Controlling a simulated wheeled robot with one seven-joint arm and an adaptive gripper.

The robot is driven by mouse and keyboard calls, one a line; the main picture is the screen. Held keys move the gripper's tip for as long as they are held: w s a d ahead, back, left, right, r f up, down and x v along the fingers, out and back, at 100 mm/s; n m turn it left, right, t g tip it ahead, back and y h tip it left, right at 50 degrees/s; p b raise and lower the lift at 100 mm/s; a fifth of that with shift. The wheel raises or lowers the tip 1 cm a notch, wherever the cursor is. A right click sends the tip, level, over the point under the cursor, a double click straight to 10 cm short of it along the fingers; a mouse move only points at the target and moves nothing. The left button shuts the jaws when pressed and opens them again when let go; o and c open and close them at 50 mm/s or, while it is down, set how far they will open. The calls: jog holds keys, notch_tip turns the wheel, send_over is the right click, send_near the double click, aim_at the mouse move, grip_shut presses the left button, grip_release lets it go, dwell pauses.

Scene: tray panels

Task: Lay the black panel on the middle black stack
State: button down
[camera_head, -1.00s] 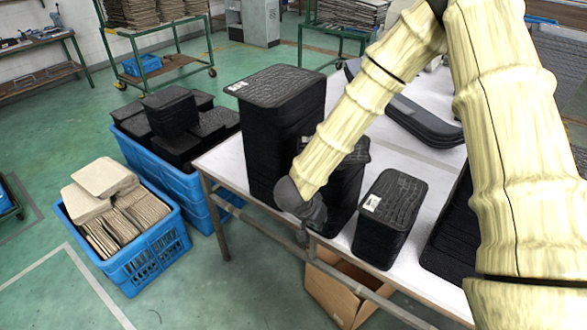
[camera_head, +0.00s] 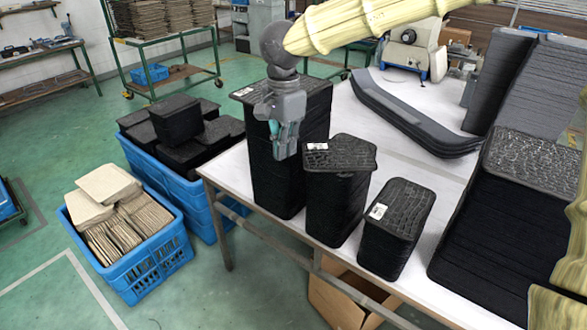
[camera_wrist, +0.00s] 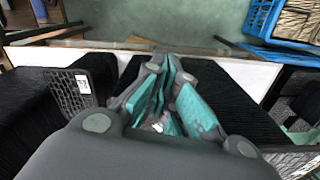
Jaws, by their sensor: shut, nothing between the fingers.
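The middle black stack (camera_head: 338,205) stands on the white table between a taller black stack (camera_head: 275,185) and a shorter one (camera_head: 392,240). Its top is a textured black panel (camera_head: 345,153) with a white label. I cannot tell whether this panel lies exactly square on the stack. My gripper (camera_head: 286,150) points down in front of the tall stack, left of the middle stack's top and apart from it. Its teal fingers are shut and empty; they also show in the wrist view (camera_wrist: 165,105). A black labelled stack top (camera_wrist: 70,92) shows left of them there.
A large black stack (camera_head: 500,235) stands at the table's right, with curved dark panels (camera_head: 410,115) behind. On the floor at left are a blue crate of black pieces (camera_head: 165,185) and one of cardboard (camera_head: 150,262). The white table (camera_head: 410,165) has free room behind the shorter stack.

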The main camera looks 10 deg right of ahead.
aim_at(305, 170)
jog(key=w+d+f+p, duration=0.1)
jog(key=d+f+p, duration=0.2)
jog(key=f, duration=0.7)
jog(key=shift+w+d+p, duration=0.25)
jog(key=shift+w+p, duration=0.1)
jog(key=shift+p, duration=0.15)
jog(key=shift+d+r, duration=0.1)
jog(key=shift+w+d+p, duration=0.25)
jog(key=shift+d+p, duration=0.25)
jog(key=shift+p, duration=0.05)
jog(key=shift+w+d+p, duration=0.25)
jog(key=shift+d+p, duration=0.25)
jog(key=shift+p, duration=0.05)
jog(key=shift+a, duration=0.15)
